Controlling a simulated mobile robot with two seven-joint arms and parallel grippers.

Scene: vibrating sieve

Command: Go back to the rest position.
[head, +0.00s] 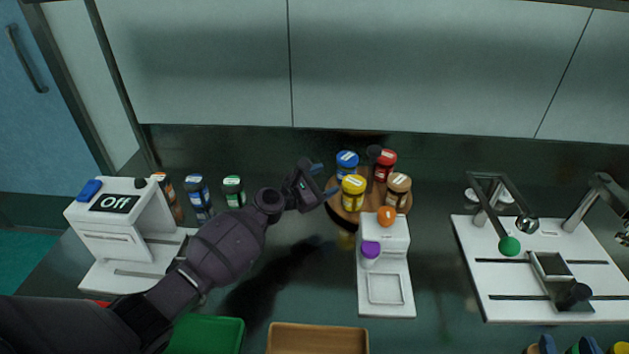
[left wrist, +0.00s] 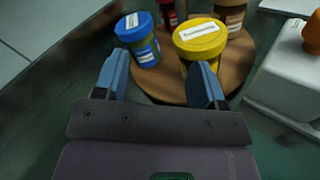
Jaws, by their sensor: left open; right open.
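My left gripper (head: 326,180) is open beside the round wooden stand (head: 345,213). In the left wrist view its blue fingertips (left wrist: 160,82) are spread apart with nothing held between them. A blue-lidded jar (left wrist: 145,48) and a yellow-lidded jar (left wrist: 200,40) stand just beyond the fingers. The stand also holds a red-lidded jar (head: 386,160), a tan-lidded jar (head: 398,188) and a dark-topped jar (head: 374,152). My left arm reaches in from the lower left. My right gripper is not in view.
A white machine reading "Off" (head: 115,204) stands at the left, near several jars (head: 197,190). A white device with a purple part (head: 370,250) stands right of the arm. A green tray (head: 205,335), a wooden tray (head: 318,338) and a white station (head: 550,280) line the counter.

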